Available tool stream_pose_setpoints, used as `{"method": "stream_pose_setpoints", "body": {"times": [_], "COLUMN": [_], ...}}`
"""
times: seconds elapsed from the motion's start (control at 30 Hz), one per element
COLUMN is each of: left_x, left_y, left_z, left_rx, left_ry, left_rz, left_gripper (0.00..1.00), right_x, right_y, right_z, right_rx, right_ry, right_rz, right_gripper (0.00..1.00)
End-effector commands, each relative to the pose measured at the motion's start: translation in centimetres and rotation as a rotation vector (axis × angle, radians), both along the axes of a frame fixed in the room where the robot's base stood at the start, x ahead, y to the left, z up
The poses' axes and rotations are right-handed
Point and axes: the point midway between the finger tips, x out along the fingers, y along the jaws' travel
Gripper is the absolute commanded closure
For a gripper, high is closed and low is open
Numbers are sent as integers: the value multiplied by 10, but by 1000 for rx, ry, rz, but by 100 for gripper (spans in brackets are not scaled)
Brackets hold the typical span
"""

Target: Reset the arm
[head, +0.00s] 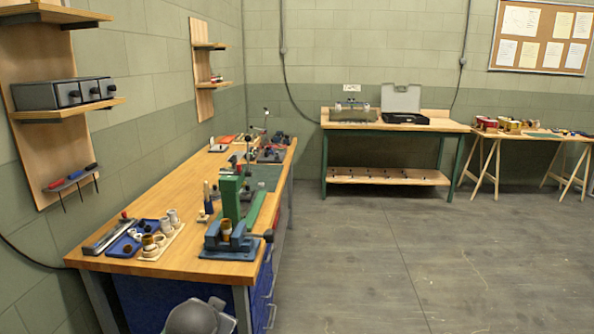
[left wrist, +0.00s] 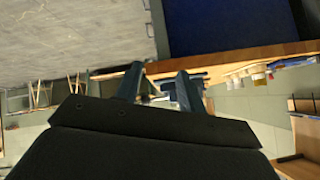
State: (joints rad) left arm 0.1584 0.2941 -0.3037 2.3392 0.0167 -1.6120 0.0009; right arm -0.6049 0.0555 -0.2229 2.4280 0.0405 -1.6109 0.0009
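My left gripper (left wrist: 159,82) shows in the left wrist view. Its two dark fingers stand apart with nothing between them, so it is open and empty. The left wrist view is tilted, with the workbench's blue cabinet (left wrist: 232,22) and wooden edge (left wrist: 240,55) beyond the fingers.
A long wooden workbench (head: 165,205) runs along the left wall, holding a blue vise (head: 230,240), a green press (head: 230,195), a blue tray (head: 122,246) and several cups. Wall shelves (head: 68,110) overhang it. The grey floor (head: 400,260) to the right is clear.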

Motion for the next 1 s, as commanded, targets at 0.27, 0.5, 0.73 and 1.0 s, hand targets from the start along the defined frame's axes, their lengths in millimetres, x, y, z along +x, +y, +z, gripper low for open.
{"method": "stream_pose_setpoints", "body": {"times": [0.27,0.5,0.73,1.0], "left_x": [-77,-143,-212,-298], "left_y": [-19,-28,-36,-48], "left_z": [-60,-114,-170,-219], "left_rx": [-119,-187,-236,-269], "left_ry": [134,268,421,590], "left_rz": [2,38,78,111], "left_gripper": [60,60,60,60], "right_x": [1,1,1,1], "right_y": [-2,-3,-4,-4], "right_z": [5,9,12,14], "right_rx": [-1,-2,-2,-2], "right_ry": [-3,-4,-4,-3], "right_rz": [-5,-7,-9,-10], "right_gripper": [61,61,61,61]}}
